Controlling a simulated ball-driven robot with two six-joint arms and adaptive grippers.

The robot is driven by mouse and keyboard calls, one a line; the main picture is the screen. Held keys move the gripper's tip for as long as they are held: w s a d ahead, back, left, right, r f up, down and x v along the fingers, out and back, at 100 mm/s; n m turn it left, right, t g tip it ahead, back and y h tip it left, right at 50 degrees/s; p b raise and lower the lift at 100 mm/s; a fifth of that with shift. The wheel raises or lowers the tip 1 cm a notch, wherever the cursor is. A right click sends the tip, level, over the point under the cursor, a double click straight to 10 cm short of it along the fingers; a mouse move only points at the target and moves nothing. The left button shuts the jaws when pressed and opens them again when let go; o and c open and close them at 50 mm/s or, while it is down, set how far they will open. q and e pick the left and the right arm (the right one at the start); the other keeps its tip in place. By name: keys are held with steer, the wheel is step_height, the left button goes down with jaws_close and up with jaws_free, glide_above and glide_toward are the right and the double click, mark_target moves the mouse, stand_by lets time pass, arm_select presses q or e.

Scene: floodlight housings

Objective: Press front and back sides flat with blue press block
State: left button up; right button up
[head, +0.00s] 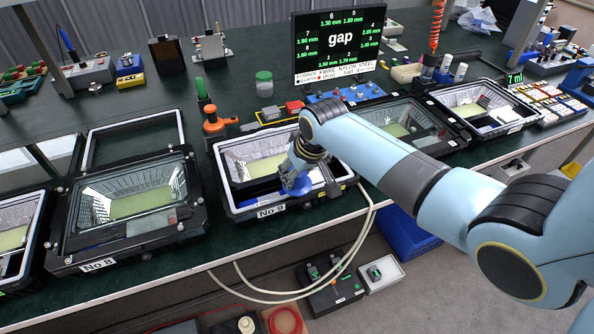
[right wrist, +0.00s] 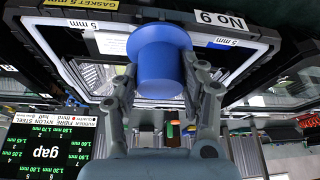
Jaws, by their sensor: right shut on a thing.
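The blue press block (head: 297,187) is in my right gripper (head: 300,160), above the front side of the floodlight housing No 9 (head: 222,168). In the right wrist view the two fingers of the gripper (right wrist: 161,84) close on the sides of the blue block (right wrist: 160,72), its wide round face turned toward the housing rim (right wrist: 262,38). I cannot tell whether the block touches the rim. My arm hides part of the housing's back right. My left gripper is not in view.
Housing No 8 (head: 70,240), with glass, stands to the left. More housings (head: 455,140) stand to the right. A gap display (head: 338,80) stands behind. An orange-topped tool (head: 213,125) is close to the back left corner. Cables hang over the front table edge.

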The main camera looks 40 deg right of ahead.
steer(key=shift+f+b, duration=0.65)
steer(key=shift+f, duration=0.3)
stand_by(0.8)
steer(key=shift+s+f, duration=0.2)
steer(key=shift+s, duration=0.05)
stand_by(0.9)
steer(key=r+p, duration=0.3)
steer(key=shift+w+p, duration=0.2)
steer(key=shift+p, duration=0.1)
steer(key=shift+r+p, duration=0.55)
steer(key=shift+r, duration=0.65)
